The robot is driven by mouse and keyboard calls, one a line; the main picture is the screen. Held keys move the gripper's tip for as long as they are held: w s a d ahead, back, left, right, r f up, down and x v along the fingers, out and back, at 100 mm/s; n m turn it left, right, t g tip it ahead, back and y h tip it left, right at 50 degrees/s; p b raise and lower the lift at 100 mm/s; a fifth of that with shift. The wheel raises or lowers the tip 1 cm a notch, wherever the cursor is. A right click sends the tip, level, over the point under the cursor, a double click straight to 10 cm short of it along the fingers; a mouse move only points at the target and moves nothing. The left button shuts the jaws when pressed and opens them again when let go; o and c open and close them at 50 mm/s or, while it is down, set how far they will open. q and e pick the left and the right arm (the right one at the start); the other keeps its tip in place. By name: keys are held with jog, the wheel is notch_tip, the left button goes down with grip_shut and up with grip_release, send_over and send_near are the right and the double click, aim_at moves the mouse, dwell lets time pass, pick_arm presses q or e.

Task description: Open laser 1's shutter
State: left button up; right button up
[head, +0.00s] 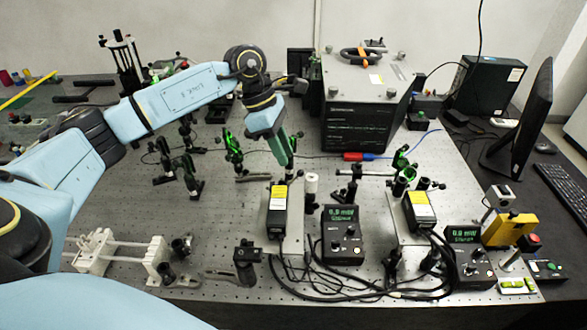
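Two black laser boxes with yellow-and-white labels stand on the perforated bench: one laser (278,205) near the middle and one laser (419,211) to its right. I cannot read which is laser 1. A white-topped cylinder on a post (312,184) stands just right of the middle laser's far end. My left gripper (289,165) points down with its green fingers above and behind the middle laser, apart from the laser body as far as I can tell. Its fingers look close together, but the gap is unclear. No shutter is clearly distinguishable. My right gripper is not in view.
Two black controllers with green readouts (342,236) (468,255) stand by the lasers, with loose black cables at the front. Mirror mounts (232,152) stand left of my gripper. A large instrument (362,100) stands behind. A yellow device (508,230) stands at right.

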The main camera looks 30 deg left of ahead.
pick_arm(q)
jog(key=p+x, duration=0.1)
jog(key=x, duration=0.5)
jog(key=shift+d+f, duration=0.15)
jog(key=shift+f, duration=0.1)
